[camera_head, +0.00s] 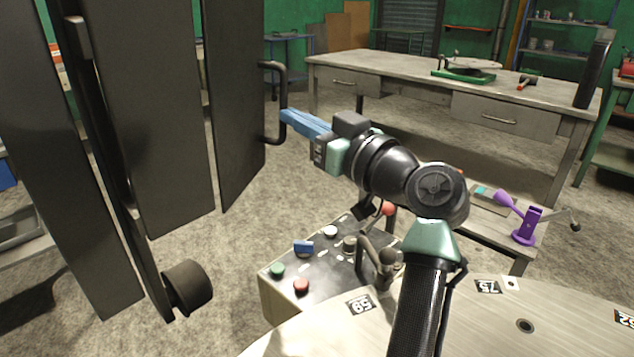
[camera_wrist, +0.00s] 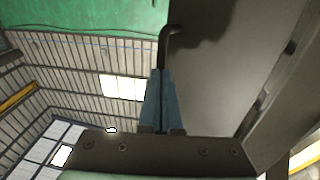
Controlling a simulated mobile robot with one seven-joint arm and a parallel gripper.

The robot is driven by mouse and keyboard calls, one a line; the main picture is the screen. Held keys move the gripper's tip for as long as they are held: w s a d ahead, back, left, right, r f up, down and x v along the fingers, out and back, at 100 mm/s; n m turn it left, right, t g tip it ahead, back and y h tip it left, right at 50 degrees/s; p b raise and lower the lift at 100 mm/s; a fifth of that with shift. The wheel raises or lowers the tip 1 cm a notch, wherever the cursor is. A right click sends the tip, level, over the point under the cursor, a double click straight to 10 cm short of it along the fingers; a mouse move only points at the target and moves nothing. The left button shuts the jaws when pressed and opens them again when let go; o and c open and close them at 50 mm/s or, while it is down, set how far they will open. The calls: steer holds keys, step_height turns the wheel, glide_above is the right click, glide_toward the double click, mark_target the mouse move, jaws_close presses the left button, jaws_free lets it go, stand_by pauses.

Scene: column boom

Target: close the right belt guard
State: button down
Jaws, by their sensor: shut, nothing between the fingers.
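A dark guard panel (camera_head: 232,110) stands upright at the left of the head view, turned partly edge-on, with a black bar handle (camera_head: 283,95) on its right side. It fills the upper right of the wrist view (camera_wrist: 215,60), where the bent handle (camera_wrist: 165,45) shows above the fingertips. My gripper (camera_head: 286,117) has blue fingers, which are shut with nothing between them. Its tips are at the handle's vertical bar in both views. I cannot tell whether they touch it. The handle's lower part is hidden behind the fingers in the wrist view.
More dark panels (camera_head: 155,120) stand left of the handled one, with a black cylinder (camera_head: 188,286) low down. A control box (camera_head: 320,268) with buttons and levers sits below my arm. A workbench (camera_head: 400,75) stands behind. Bare floor (camera_head: 235,245) lies between panels and box.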

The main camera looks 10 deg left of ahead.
mark_target(259, 108)
steer(key=shift+n+g+y, duration=0.3)
steer(key=shift+g, duration=0.3)
steer(key=x, duration=0.2)
steer(key=s+b+x, duration=0.1)
steer(key=x, duration=0.2)
steer(key=a+x, duration=0.1)
steer(key=x, duration=0.1)
steer(key=shift+s+a+b, duration=0.1)
steer(key=shift+s+b, duration=0.1)
steer(key=shift+b, duration=0.1)
steer(key=s+a+n+g+y, duration=0.1)
steer(key=a+g, duration=0.1)
steer(key=a, duration=0.4)
steer(key=shift+s+a+r+n+b, duration=0.25)
steer(key=shift+s+n+b, duration=0.05)
steer(key=shift+n+b, duration=0.1)
